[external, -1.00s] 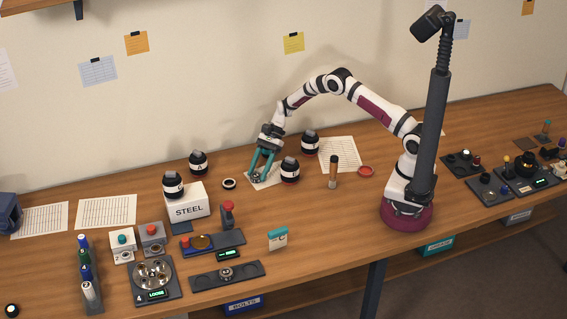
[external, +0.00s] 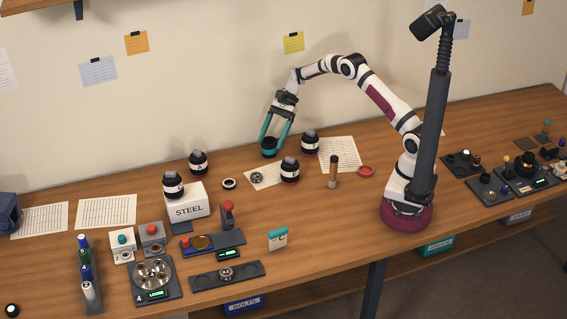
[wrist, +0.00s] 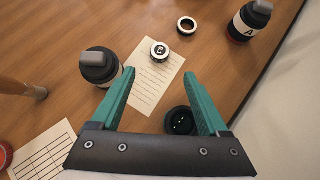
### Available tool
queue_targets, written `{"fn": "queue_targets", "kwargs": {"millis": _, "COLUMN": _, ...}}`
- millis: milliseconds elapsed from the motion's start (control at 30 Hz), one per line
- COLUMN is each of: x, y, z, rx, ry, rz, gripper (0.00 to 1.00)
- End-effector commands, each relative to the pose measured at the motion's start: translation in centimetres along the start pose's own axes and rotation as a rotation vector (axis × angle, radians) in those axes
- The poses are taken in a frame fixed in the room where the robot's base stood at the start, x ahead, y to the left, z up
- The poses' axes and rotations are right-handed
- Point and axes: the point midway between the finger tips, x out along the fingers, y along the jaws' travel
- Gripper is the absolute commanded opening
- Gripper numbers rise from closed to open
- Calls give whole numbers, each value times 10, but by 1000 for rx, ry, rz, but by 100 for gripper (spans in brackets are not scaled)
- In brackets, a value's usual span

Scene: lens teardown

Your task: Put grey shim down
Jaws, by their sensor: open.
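A small round piece with a grey ring and dark centre (external: 257,177) lies on a white paper sheet (external: 270,181) at the back of the bench. In the wrist view this piece (wrist: 159,50) has a pale ring and dark marks in its middle. I cannot tell whether the grey shim is a part of it. My gripper (external: 268,146) is open, with teal fingers pointing down, behind and apart from this piece. A black round cup (external: 268,153) shows at the fingertips; in the wrist view the cup (wrist: 180,121) sits beside the right finger.
Black-capped bottles stand close by: one right of the sheet (external: 290,170), one behind it (external: 310,143). A STEEL box (external: 187,203) and a wood-handled tool (external: 333,172) stand farther off.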

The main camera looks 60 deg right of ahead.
Motion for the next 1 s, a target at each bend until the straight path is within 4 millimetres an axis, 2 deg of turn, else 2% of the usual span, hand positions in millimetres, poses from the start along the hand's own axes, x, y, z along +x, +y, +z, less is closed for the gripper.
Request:
{"fn": "queue_targets", "kwargs": {"millis": 100, "x": -4, "y": 0, "z": 0, "rx": -1, "ry": 1, "rz": 1, "gripper": 78}}
{"fn": "queue_targets", "kwargs": {"millis": 167, "x": -7, "y": 3, "z": 8, "rx": -23, "ry": 12, "rz": 6, "gripper": 78}}
{"fn": "queue_targets", "kwargs": {"millis": 267, "x": -24, "y": 28, "z": 48, "rx": -136, "ry": 70, "rz": 42, "gripper": 78}}
{"fn": "queue_targets", "kwargs": {"millis": 367, "x": -46, "y": 86, "z": 103, "rx": -337, "ry": 172, "rz": 112, "gripper": 78}}
{"fn": "queue_targets", "kwargs": {"millis": 400, "x": -53, "y": 116, "z": 121, "rx": -428, "ry": 216, "rz": 144, "gripper": 78}}
{"fn": "queue_targets", "kwargs": {"millis": 467, "x": -63, "y": 166, "z": 142, "rx": -570, "ry": 281, "rz": 194, "gripper": 78}}
{"fn": "queue_targets", "kwargs": {"millis": 500, "x": -68, "y": 202, "z": 151, "rx": -666, "ry": 324, "rz": 227, "gripper": 78}}
{"fn": "queue_targets", "kwargs": {"millis": 600, "x": -73, "y": 284, "z": 151, "rx": -887, "ry": 417, "rz": 309, "gripper": 78}}
{"fn": "queue_targets", "kwargs": {"millis": 700, "x": -72, "y": 340, "z": 135, "rx": -1050, "ry": 484, "rz": 371, "gripper": 78}}
{"fn": "queue_targets", "kwargs": {"millis": 833, "x": -69, "y": 372, "z": 119, "rx": -1151, "ry": 523, "rz": 412, "gripper": 78}}
{"fn": "queue_targets", "kwargs": {"millis": 1000, "x": -69, "y": 376, "z": 116, "rx": -1164, "ry": 529, "rz": 420, "gripper": 78}}
